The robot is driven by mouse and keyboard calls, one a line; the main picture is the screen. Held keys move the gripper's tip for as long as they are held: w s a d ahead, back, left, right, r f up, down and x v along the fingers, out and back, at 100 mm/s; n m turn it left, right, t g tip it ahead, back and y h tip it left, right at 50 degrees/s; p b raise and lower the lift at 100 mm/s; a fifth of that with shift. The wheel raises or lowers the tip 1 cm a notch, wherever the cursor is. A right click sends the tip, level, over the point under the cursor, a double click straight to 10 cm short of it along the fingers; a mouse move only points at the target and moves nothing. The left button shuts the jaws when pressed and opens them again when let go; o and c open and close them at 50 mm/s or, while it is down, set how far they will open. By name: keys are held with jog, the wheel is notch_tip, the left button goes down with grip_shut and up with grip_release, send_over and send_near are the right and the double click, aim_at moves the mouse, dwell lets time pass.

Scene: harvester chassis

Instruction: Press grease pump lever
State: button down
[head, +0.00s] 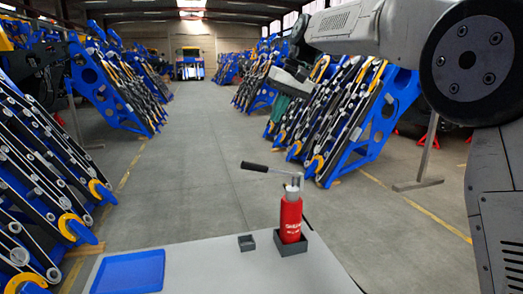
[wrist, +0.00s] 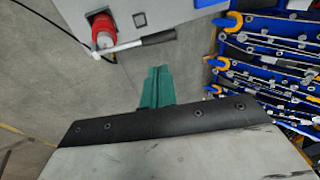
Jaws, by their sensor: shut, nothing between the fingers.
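The grease pump (head: 291,217) is a red cylinder standing upright in a dark square holder on the table. Its lever (head: 268,169) sticks out to the left from the metal top, roughly level, with a black grip at the end. In the wrist view the pump (wrist: 103,27) is at upper left, and its lever (wrist: 150,40) points right. My gripper (head: 284,92) is up in the air, above the lever in the head view and apart from it. Its green fingers show in the wrist view (wrist: 157,70), closed together and empty, below the lever in the picture.
The grey table (head: 215,265) also carries a small dark open box (head: 246,242) left of the pump and a blue tray (head: 128,272) at the left. Blue racks with yellow-tipped parts (head: 345,115) line both sides of the hall. The floor aisle between them is clear.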

aim_at(259, 166)
jog(key=x, duration=1.4)
jog(key=shift+d+f, duration=0.1)
